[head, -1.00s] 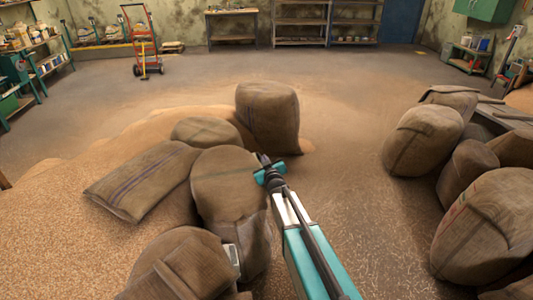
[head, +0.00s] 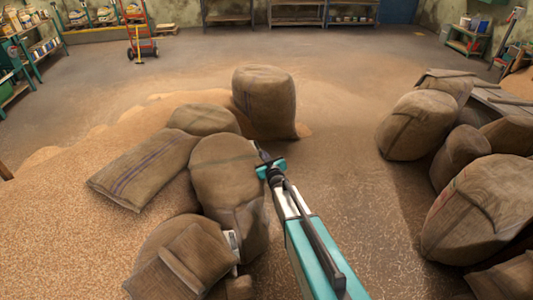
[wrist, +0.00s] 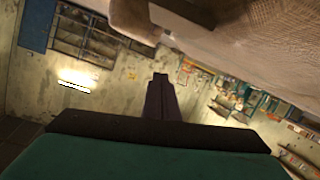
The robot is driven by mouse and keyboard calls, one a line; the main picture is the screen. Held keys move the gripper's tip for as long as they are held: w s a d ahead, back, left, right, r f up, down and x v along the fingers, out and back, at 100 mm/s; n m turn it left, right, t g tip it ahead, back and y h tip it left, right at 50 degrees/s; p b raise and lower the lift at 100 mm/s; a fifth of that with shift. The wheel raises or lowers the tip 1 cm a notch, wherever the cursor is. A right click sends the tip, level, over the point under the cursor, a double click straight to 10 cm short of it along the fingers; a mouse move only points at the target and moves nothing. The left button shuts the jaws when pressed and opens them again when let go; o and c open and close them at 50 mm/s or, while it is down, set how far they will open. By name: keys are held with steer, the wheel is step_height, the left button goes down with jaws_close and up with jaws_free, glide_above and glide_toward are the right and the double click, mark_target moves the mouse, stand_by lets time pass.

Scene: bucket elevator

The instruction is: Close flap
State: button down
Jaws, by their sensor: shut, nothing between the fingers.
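My gripper (head: 262,156) is beside the upper right side of a tall sack (head: 225,170) in the head view; whether it touches the sack I cannot tell. In the wrist view its dark fingers (wrist: 160,95) are together, with nothing visible between them. A woven sack surface (wrist: 255,40) fills the upper right of the wrist view. A dark strip (wrist: 185,12) shows at the top edge there; I cannot tell what it is. No flap is clearly identifiable; a sack at the front (head: 185,262) has a folded piece of cloth on top.
Sacks (head: 265,100) stand beyond my gripper, and another lies on the loose grain (head: 60,220) at the left. Several sacks (head: 415,125) crowd the right side. The floor between the groups is clear. Shelves (head: 297,12) line the back wall.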

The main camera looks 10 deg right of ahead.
steer(key=shift+w+d+f+b, duration=0.1)
steer(key=shift+d+f+b, duration=0.2)
steer(key=shift+f+b, duration=0.7)
steer(key=shift+s+d+f+b, duration=0.1)
steer(key=shift+d+f+b, duration=0.2)
steer(key=shift+f, duration=1.25)
steer(key=shift+w+d+f+b, duration=0.1)
steer(key=shift+d+f+b, duration=0.15)
steer(key=shift+f+b, duration=0.75)
steer(key=shift+f, duration=0.45)
steer(key=shift+d+f, duration=0.1)
steer(key=shift+f, duration=0.05)
steer(key=shift+s, duration=0.2)
step_height(320, 180, up, 5)
steer(key=p, duration=0.2)
steer(key=shift+w+p, duration=0.1)
steer(key=shift+p, duration=0.2)
steer(key=shift+s+b, duration=0.3)
steer(key=shift+s, duration=0.05)
steer(key=b+v, duration=0.2)
steer(key=v, duration=0.7)
steer(key=shift+d+r, duration=0.15)
steer(key=shift+r, duration=0.05)
